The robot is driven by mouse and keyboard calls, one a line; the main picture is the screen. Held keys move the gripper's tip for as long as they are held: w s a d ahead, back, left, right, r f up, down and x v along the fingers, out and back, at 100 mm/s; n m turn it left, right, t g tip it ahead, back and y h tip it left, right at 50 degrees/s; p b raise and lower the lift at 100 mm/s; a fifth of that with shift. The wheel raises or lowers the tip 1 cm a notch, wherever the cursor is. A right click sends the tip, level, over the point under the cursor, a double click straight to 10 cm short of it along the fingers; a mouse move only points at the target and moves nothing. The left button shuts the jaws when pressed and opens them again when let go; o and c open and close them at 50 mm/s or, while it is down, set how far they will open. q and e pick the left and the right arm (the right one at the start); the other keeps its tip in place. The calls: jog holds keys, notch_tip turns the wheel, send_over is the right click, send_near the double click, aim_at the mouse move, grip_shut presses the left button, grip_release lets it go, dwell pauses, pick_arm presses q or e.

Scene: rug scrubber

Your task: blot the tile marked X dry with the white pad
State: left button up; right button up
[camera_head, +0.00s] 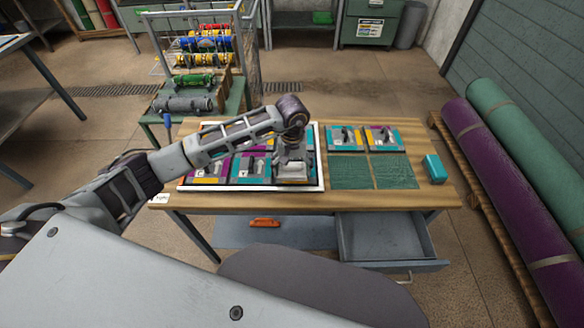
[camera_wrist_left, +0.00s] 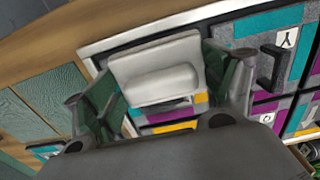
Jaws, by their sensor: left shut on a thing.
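My left gripper (camera_head: 293,163) is shut on the white pad (camera_wrist_left: 165,70), above the front right corner of the white-rimmed tray (camera_head: 250,190). The pad (camera_head: 295,174) covers part of a coloured tile (camera_wrist_left: 172,117) there. I cannot tell whether it touches the tile. Any letter on that tile is hidden, and I can read no X. The neighbouring grey, teal and purple tile (camera_wrist_left: 250,28) has a dark handle and a label that looks like Y. My right gripper is not in view.
On the wooden bench (camera_head: 440,195), two handled tiles (camera_head: 362,138) stand behind green mats (camera_head: 375,173), with a teal block (camera_head: 434,168) at right. An open drawer (camera_head: 385,240) juts from the front. Rolled rugs (camera_head: 515,190) lie on the right. A trolley of spools (camera_head: 205,70) stands behind.

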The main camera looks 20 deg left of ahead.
pick_arm(q)
jog(key=shift+r, duration=0.2)
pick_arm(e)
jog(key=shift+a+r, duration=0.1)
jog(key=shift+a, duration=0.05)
pick_arm(q)
jog(key=shift+r, duration=0.4)
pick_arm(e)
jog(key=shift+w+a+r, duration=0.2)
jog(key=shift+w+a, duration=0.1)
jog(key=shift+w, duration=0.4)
pick_arm(q)
jog(key=shift+r, duration=0.15)
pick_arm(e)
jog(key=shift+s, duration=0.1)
pick_arm(q)
jog(key=shift+r+p, duration=0.45)
jog(key=shift+r, duration=0.1)
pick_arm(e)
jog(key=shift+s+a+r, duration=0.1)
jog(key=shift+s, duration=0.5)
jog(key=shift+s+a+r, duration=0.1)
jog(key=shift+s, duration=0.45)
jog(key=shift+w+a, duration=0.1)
